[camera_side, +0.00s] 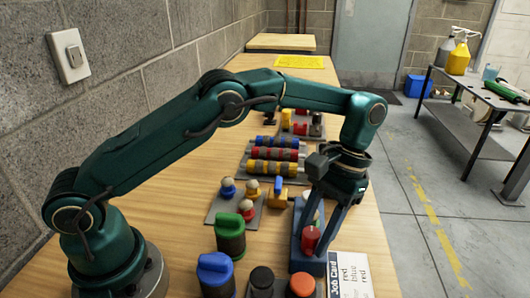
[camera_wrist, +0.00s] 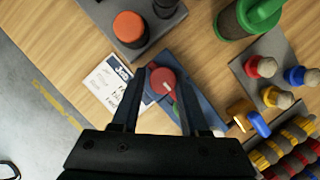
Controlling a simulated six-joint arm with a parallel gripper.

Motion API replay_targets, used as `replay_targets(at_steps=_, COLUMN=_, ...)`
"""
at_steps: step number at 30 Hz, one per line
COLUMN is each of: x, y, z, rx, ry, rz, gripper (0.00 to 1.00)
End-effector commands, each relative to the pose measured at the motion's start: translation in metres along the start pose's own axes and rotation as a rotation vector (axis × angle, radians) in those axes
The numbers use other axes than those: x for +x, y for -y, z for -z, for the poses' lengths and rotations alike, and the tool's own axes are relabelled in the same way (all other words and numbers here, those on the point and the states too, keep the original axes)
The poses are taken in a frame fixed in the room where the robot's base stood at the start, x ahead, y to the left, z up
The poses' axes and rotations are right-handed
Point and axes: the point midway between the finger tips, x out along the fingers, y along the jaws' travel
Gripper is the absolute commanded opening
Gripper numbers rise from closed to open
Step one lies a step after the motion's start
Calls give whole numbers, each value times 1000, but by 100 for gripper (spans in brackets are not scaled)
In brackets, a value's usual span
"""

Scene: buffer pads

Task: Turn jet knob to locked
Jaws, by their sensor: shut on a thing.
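My gripper (camera_side: 309,240) points down over a blue base (camera_side: 297,258) and is shut on a red knob (camera_side: 310,232). In the wrist view the red knob (camera_wrist: 163,80) sits between my fingertips (camera_wrist: 160,78), with a pale line on its top. Part of something green (camera_wrist: 177,108) shows beside it, mostly hidden by a finger. A black round-topped piece (camera_side: 262,278) stands on a dark grey base near the front edge, apart from my gripper. I cannot tell which piece is the jet knob, and no locked mark is readable.
An orange-topped piece (camera_side: 302,285) stands beside the black one. A job card (camera_side: 348,276) lies right of the blue base. Green (camera_side: 230,234) and blue (camera_side: 215,272) capped cylinders stand left. Pegs (camera_side: 228,188) and banded rollers (camera_side: 272,168) lie behind.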

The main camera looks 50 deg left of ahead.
Motion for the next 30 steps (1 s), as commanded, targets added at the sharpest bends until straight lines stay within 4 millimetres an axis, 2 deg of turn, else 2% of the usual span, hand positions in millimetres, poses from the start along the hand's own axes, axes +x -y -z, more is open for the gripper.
replay_targets(at_steps=1, x=5, y=4, z=-7, rx=8, ry=40, rz=24, gripper=0)
replay_targets(at_steps=12, x=6, y=4, z=-7, rx=11, ry=42, rz=26, gripper=0)
replay_targets(at_steps=13, x=6, y=4, z=-7, rx=11, ry=42, rz=26, gripper=48)
replay_targets(at_steps=14, x=5, y=4, z=-7, rx=11, ry=42, rz=25, gripper=60)
replay_targets(at_steps=15, x=5, y=4, z=-7, rx=11, ry=41, rz=25, gripper=67)
replay_targets(at_steps=25, x=1, y=3, z=-6, rx=8, ry=30, rz=18, gripper=67)
replay_targets(at_steps=30, x=-15, y=3, z=-12, rx=8, ry=28, rz=18, gripper=67)
